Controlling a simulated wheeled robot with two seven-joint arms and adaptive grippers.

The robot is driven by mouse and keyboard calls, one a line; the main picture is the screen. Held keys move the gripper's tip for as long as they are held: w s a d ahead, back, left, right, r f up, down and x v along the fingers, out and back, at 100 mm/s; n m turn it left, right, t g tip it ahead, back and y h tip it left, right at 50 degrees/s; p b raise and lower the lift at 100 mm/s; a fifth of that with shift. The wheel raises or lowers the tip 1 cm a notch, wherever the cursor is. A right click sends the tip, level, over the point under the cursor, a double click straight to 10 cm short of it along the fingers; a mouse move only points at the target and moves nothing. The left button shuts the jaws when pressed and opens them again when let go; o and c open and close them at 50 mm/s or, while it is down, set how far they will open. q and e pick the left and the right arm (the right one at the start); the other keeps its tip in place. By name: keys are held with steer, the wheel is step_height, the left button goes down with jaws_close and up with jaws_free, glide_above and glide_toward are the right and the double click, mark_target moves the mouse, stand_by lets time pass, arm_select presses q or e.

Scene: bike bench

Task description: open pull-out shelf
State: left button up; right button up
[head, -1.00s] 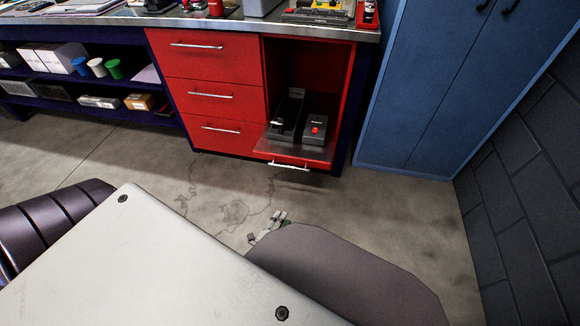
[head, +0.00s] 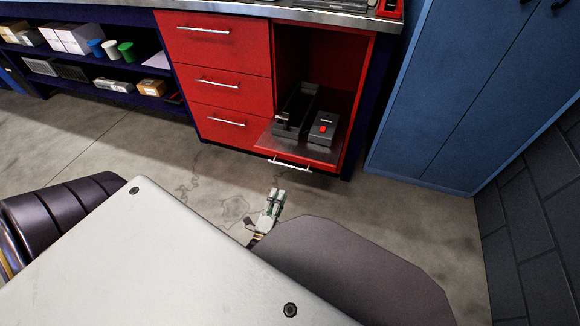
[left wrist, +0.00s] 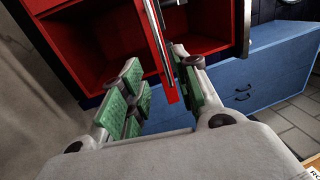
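In the left wrist view, the shelf's narrow edge and the handle (left wrist: 156,36) show ahead of the open fingers, with no clear contact. My right gripper is not in view.
A black tray-like holder (head: 296,112) and a dark box with a red button (head: 322,128) stand on the shelf. Red drawers (head: 221,60) are to its left, a blue locker (head: 440,90) to its right. The concrete floor in front is clear.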

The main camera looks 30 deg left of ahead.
mark_target(290, 166)
arm_select(q)
steer(key=shift+w, duration=0.15)
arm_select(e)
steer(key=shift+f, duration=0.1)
arm_select(q)
steer(key=b+x, duration=0.4)
steer(key=x, duration=0.9)
steer(key=shift+w+a+r, duration=0.1)
steer(key=shift+w, duration=0.1)
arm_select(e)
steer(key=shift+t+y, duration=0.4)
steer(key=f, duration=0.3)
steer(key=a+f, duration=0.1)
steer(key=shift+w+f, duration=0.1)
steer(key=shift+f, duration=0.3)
arm_select(q)
jaws_close()
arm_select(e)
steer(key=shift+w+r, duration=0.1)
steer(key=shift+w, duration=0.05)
